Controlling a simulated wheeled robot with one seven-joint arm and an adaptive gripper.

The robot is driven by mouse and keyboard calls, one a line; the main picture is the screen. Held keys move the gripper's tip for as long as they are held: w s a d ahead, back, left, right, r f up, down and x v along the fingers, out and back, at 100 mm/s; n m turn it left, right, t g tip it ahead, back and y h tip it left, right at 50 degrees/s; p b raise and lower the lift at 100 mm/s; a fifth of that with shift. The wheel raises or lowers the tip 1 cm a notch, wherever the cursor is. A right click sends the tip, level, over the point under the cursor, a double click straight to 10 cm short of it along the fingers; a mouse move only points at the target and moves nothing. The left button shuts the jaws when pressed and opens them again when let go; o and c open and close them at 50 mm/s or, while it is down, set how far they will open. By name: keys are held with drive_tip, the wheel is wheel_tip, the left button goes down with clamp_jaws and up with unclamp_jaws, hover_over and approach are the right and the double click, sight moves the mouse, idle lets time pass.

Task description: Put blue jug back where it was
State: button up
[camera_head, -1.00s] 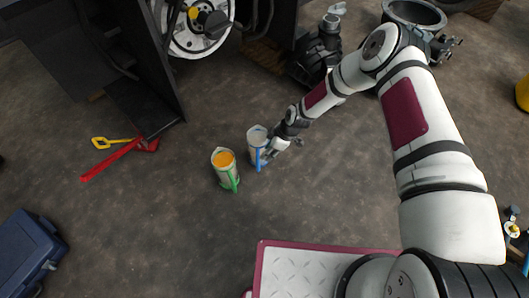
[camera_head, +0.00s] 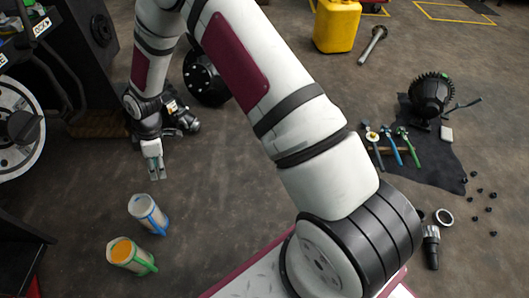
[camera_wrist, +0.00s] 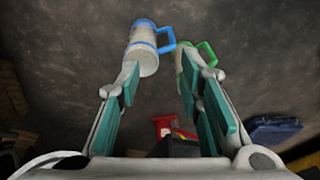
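The blue jug (camera_head: 146,209), a pale jug with a blue handle, stands upright on the floor at the lower left of the head view. It also shows in the wrist view (camera_wrist: 142,55), beyond the fingers, with its blue handle to the right. My gripper (camera_head: 157,177) is just above it in the head view, empty and apart from it. In the wrist view my gripper's fingers (camera_wrist: 160,70) are spread with a gap between them. A green-handled jug with orange contents (camera_head: 124,250) stands beside the blue jug; the right finger partly hides it in the wrist view (camera_wrist: 181,56).
A stripped forklift with a wheel (camera_head: 18,125) stands at the left. A dark mat (camera_head: 430,155) with tools lies at the right, with several small black parts beside it. A yellow canister (camera_head: 337,25) stands at the back. The middle floor is clear.

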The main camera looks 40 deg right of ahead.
drive_tip(key=s+d+r+m+h, duration=0.15)
drive_tip(key=s+d+r, duration=0.3)
drive_tip(key=r, duration=0.45)
drive_tip(key=s+d+r+m+h, duration=0.1)
drive_tip(key=s+d+r+m, duration=0.3)
drive_tip(key=r, duration=0.5)
drive_tip(key=s+d+r+m+h, duration=0.1)
drive_tip(key=s+d+r, duration=0.3)
drive_tip(key=r, duration=0.6)
drive_tip(key=s+d+r+m, duration=0.1)
drive_tip(key=s+r+m, duration=0.1)
drive_tip(key=s, duration=0.7)
drive_tip(key=s+d+r+m, duration=0.1)
drive_tip(key=s+r+m, duration=0.2)
drive_tip(key=s, duration=0.7)
drive_tip(key=s+d+r+m+y, duration=0.1)
drive_tip(key=s+m, duration=0.3)
drive_tip(key=s, duration=0.6)
drive_tip(key=shift+d+r, duration=0.25)
drive_tip(key=shift+r, duration=0.5)
wheel_tip(320, 180, up, 36)
drive_tip(key=t+p, duration=0.4)
drive_tip(key=p, duration=3)
drive_tip(key=shift+d, duration=0.2)
